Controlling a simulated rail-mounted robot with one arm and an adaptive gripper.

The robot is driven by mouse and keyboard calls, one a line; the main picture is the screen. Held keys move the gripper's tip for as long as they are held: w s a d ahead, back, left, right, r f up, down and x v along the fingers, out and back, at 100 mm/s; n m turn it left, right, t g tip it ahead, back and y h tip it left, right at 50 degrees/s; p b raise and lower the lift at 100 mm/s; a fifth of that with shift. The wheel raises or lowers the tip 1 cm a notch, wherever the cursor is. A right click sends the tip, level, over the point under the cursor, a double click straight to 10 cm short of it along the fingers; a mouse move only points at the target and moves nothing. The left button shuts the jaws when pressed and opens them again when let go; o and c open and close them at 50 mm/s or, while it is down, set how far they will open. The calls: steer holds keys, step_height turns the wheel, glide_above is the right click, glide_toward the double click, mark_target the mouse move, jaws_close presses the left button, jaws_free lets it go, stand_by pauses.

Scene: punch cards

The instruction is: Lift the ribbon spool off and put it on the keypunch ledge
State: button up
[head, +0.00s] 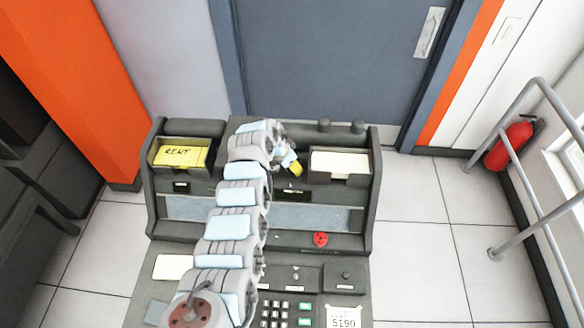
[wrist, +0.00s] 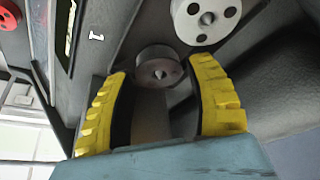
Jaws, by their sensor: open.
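My gripper (head: 295,168) is over the upper right part of the keypunch, its yellow fingertips open. In the wrist view my gripper (wrist: 157,72) has a short dark grey round piece with a hub (wrist: 158,57) beyond and between its fingertips; I cannot tell if they touch it. A pale spool with dark holes (wrist: 224,12) is just above and to the right of it. I cannot tell which of these is the ribbon spool. A red spool-like disc (head: 320,239) lies on the keypunch ledge (head: 285,241); a red disc (wrist: 8,17) also shows at the wrist view's left edge.
A yellow card tray (head: 181,153) marked "RENT" is at the upper left and a pale card tray (head: 339,162) at the upper right. Two dark knobs stand on the top edge. The keypad (head: 275,312) is at the front. The ledge right of the red disc is clear.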

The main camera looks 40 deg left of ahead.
steer(key=shift+w+f, duration=0.15)
steer(key=shift+f, duration=0.35)
steer(key=c, duration=0.7)
